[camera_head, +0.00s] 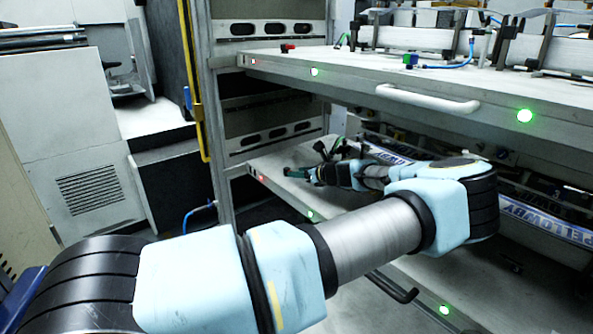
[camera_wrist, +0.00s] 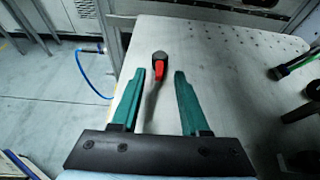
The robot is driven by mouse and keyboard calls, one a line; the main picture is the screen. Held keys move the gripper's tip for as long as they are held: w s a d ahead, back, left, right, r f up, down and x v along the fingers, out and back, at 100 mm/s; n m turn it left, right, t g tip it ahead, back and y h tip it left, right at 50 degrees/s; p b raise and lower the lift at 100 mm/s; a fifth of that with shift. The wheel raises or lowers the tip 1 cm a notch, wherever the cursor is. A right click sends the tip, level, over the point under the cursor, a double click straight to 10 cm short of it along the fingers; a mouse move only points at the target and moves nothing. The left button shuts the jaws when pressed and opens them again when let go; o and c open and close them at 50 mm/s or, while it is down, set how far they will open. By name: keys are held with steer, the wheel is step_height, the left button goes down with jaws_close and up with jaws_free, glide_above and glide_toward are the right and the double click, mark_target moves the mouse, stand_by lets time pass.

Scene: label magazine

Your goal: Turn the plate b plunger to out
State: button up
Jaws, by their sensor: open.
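In the wrist view a small plunger with a round black head and a red part (camera_wrist: 159,66) stands on a pale plate (camera_wrist: 220,60). No letter is readable on it, so I cannot tell whether this is plate b. My gripper (camera_wrist: 160,75) has two teal fingers spread apart, with the red part showing between their tips. I cannot tell whether either finger touches it. In the head view my gripper (camera_head: 316,174) is low over the lower shelf (camera_head: 285,165), and the plunger there cannot be made out.
The upper shelf (camera_head: 350,65) overhangs the arm, with a white handle (camera_head: 427,98) on its front edge. It carries a red-topped fitting (camera_head: 287,48) and a green one (camera_head: 410,60). A rack post (camera_head: 213,130) stands left of the gripper.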

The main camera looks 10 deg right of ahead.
steer(key=shift+x, duration=0.85)
steer(key=shift+c, duration=0.2)
jaws_close()
